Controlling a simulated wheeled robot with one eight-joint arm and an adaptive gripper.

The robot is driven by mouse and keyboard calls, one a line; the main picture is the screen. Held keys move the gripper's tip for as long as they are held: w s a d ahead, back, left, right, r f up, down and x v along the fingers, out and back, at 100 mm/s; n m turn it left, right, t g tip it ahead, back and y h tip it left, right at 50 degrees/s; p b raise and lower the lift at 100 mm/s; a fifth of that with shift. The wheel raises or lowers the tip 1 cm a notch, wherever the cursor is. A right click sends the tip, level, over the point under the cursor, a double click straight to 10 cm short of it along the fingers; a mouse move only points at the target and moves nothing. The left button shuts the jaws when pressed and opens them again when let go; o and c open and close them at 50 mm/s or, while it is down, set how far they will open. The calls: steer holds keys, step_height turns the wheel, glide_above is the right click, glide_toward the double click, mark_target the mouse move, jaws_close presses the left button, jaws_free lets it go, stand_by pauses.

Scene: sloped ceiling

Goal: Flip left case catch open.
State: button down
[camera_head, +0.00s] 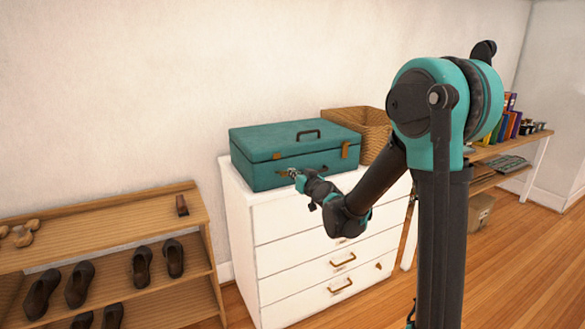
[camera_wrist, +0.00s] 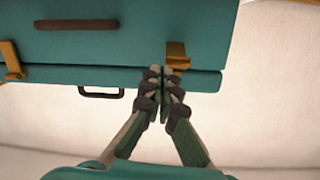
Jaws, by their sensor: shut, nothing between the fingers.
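The teal case (camera_head: 245,168) lies closed on the white dresser. Its left brass catch (camera_head: 277,156) is on the front near the left end. The wrist view looks upside down, so this catch (camera_wrist: 178,50) shows there right of centre, at the lid seam. The right catch (camera_head: 345,150) also appears at the left edge of the wrist view (camera_wrist: 12,60). My gripper (camera_wrist: 160,72) is shut and empty, its tips together over the lid edge, right beside the left catch and partly covering it. I cannot tell whether they touch. In the head view my gripper (camera_head: 293,173) is before the case front.
The case has a lid handle (camera_head: 308,133) and a dark front handle (camera_wrist: 77,24). A wicker basket (camera_head: 355,122) stands behind the case at right. A shoe rack (camera_head: 110,225) stands left of the dresser (camera_head: 280,225). The wall is behind the case.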

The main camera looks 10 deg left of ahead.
steer(key=shift+s+d+f, duration=0.1)
steer(key=shift+s+f, duration=0.05)
steer(key=shift+f, duration=0.45)
steer(key=shift+s+d+f, duration=0.1)
steer(key=shift+f, duration=0.45)
steer(key=shift+f, duration=0.1)
